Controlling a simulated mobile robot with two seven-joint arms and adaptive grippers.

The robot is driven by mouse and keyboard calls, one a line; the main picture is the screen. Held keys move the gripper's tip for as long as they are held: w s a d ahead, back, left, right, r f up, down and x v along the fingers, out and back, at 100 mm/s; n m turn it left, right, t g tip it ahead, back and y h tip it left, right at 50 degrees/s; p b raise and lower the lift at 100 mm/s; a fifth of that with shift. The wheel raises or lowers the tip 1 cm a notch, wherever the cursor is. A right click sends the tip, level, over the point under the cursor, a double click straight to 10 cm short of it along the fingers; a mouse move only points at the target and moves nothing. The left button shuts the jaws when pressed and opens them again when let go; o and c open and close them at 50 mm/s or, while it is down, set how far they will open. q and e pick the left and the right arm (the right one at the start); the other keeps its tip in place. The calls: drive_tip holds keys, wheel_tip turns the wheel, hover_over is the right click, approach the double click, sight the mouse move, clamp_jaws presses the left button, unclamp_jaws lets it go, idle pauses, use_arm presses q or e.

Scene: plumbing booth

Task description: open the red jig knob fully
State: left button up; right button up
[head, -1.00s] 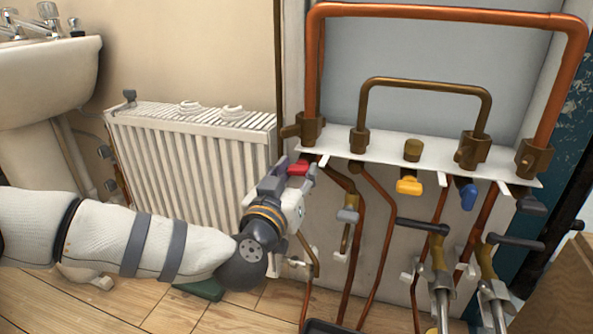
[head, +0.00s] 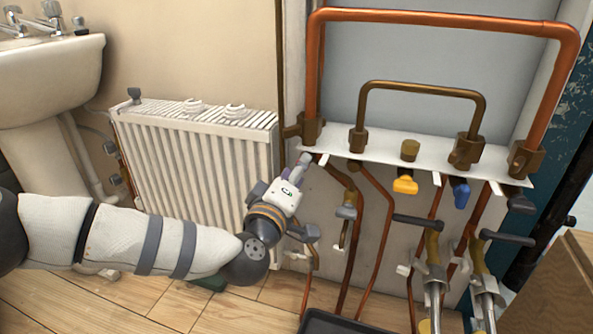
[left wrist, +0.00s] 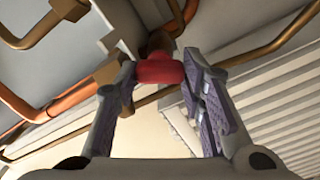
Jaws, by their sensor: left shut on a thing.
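The red jig knob (left wrist: 160,68) shows in the left wrist view between my left gripper's two fingertips (left wrist: 157,78), at the end of a brown fitting. In the head view my left gripper (head: 301,166) is at the left end of the white jig shelf (head: 375,151), just below it, and hides the red knob. My left gripper is shut on the red knob. My right gripper is in neither view.
A yellow knob (head: 405,185), a blue knob (head: 461,193) and a dark grey knob (head: 519,202) hang under the shelf to the right. Copper pipes run below and above it. A white radiator (head: 195,155) stands left of my gripper.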

use_arm(q)
drive_tip(key=n, duration=0.5)
drive_tip(key=shift+d+f+n, duration=0.1)
drive_tip(key=shift+n, duration=0.3)
idle(0.4)
drive_tip(key=o, duration=1.1)
drive_tip(key=shift+o, duration=0.2)
drive_tip(key=v, duration=1.2)
